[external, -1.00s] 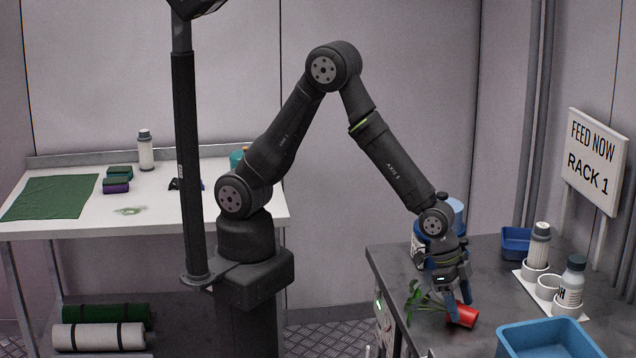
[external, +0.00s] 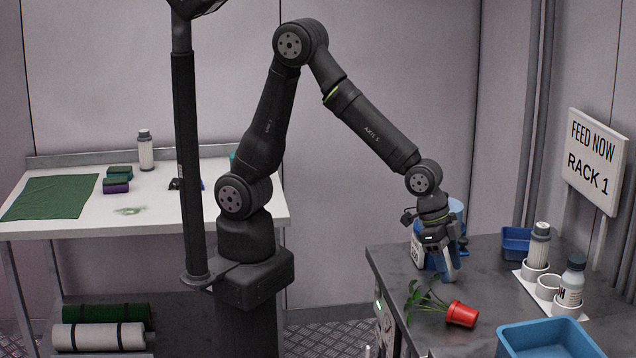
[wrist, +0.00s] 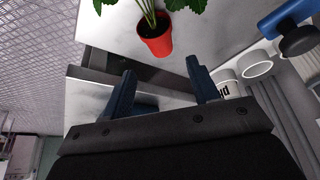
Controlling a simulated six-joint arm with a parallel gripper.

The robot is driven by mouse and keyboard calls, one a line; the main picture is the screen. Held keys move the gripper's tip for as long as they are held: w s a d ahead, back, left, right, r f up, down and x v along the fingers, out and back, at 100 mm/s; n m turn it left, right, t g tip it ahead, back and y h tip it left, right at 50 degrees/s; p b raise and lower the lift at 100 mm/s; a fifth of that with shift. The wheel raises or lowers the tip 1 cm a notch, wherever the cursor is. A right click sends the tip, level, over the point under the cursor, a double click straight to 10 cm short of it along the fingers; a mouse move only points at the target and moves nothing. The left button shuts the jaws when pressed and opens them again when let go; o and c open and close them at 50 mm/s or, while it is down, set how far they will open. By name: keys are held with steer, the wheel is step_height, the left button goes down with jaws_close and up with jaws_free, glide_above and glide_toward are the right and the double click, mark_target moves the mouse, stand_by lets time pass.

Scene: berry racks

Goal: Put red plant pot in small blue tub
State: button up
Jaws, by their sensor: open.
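The red plant pot (external: 462,314) lies tipped on the dark bench, its green leafy plant spreading to the left. It also shows in the wrist view (wrist: 155,40), beyond the fingers. My gripper (external: 447,277) is open and empty, above the bench and up and left of the pot, apart from it. Its two blue fingers (wrist: 163,84) are spread in the wrist view. The small blue tub (external: 516,243) stands at the back of the bench, against the wall; its inside is partly visible.
A larger blue tub (external: 548,340) stands at the front right. A white holder (external: 548,287) with white bottles is between the tubs. A blue and white container (external: 420,246) is behind my gripper. A sign (external: 592,162) stands at the right.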

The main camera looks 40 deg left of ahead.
steer(key=m+t, duration=0.1)
glide_toward(465, 312)
steer(key=x, duration=0.6)
steer(key=shift+s, duration=0.1)
steer(key=shift+x, duration=2.7)
steer(key=c, duration=0.9)
steer(key=shift+r, duration=0.15)
